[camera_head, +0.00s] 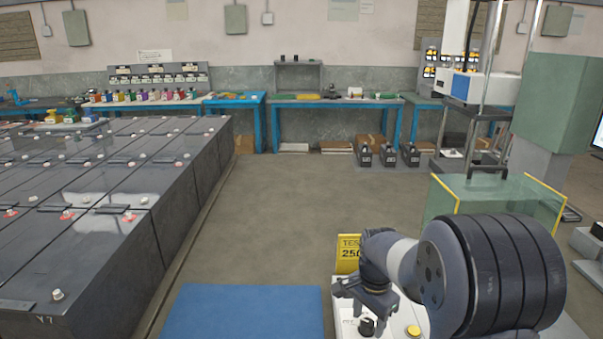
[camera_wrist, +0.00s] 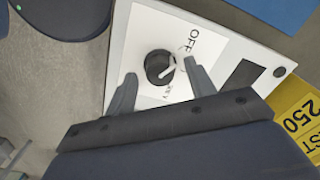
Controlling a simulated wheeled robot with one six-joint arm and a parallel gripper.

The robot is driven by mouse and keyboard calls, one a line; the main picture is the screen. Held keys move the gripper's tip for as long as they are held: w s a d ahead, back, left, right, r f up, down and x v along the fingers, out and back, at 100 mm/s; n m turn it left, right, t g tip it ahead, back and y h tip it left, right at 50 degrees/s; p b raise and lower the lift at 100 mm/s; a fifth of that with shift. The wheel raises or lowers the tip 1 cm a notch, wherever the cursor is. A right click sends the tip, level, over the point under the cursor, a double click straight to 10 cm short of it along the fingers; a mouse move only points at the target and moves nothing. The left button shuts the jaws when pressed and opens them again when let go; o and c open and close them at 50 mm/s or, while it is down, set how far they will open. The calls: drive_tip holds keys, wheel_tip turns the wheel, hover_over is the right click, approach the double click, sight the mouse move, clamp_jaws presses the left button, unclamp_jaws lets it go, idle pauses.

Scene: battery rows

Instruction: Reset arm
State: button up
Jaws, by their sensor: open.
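My gripper (camera_head: 372,305) is open at the lower right of the head view, low over a white control panel (camera_head: 350,318). In the wrist view its two fingers (camera_wrist: 160,85) stand apart on either side of a black rotary knob (camera_wrist: 159,66) with a light pointer line. The knob also shows below the gripper in the head view (camera_head: 367,326). Lettering reading OFF is printed beside the knob. I cannot tell whether a finger touches the knob. Nothing is held. My arm comes in from the lower right and hides part of the panel.
A yellow sign (camera_head: 348,252) reading TEST 250 stands behind the panel. A yellow button (camera_head: 413,331) sits on the panel. A glass-walled enclosure (camera_head: 455,200) with yellow edges is close behind my arm. Battery rows (camera_head: 110,190) fill the left. A blue mat (camera_head: 245,312) lies between; open floor lies beyond.

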sight(367, 323)
wheel_tip(367, 323, up, 10)
drive_tip(key=p, duration=0.1)
drive_tip(key=shift+r, duration=0.25)
idle(0.4)
